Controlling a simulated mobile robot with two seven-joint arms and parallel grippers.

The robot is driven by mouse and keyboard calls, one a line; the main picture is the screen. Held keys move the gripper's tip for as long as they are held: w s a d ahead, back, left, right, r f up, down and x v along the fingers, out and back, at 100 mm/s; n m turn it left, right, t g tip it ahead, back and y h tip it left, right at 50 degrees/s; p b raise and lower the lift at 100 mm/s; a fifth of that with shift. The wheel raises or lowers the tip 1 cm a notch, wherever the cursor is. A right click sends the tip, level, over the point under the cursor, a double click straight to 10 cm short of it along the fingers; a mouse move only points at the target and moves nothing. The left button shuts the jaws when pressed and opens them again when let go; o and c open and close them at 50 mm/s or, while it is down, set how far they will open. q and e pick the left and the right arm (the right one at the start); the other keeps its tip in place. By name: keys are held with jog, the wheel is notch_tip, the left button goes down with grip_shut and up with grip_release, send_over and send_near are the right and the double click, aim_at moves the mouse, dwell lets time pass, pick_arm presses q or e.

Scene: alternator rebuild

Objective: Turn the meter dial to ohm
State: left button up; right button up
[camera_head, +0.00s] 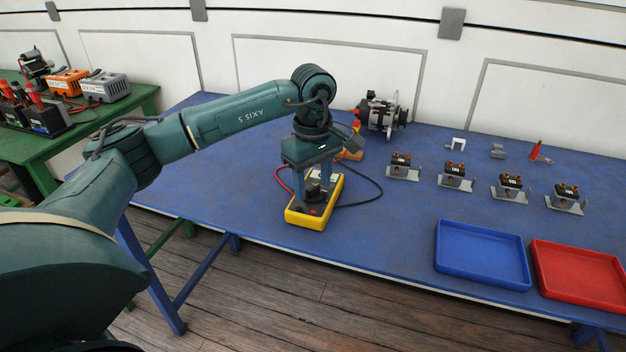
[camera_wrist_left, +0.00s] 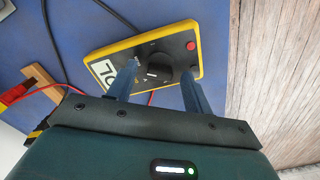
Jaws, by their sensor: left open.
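The yellow multimeter (camera_head: 293,217) lies on the blue table near its front edge. It also shows in the left wrist view (camera_wrist_left: 127,48), with a pale display (camera_wrist_left: 105,72) at its left. Its black dial (camera_wrist_left: 155,70) has a white pointer mark, and a red button (camera_wrist_left: 191,45) sits to its right. My left gripper (camera_head: 319,195) is above the meter, pointing down. In the left wrist view my left gripper (camera_wrist_left: 160,82) is open, with one blue finger on each side of the dial. I cannot tell whether the fingers touch the dial. My right gripper is not in view.
Red and black leads run from the meter. An alternator (camera_head: 383,114) stands behind it. Several regulator parts on metal brackets (camera_head: 454,177) stand at the right. A blue tray (camera_head: 481,285) and a red tray (camera_head: 540,281) lie at the front right. The table between is clear.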

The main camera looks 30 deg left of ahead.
aim_at(313, 187)
pick_arm(q)
notch_tip(313, 187, up, 13)
dwell(0.4)
jog(key=shift+s, duration=0.1)
dwell(0.4)
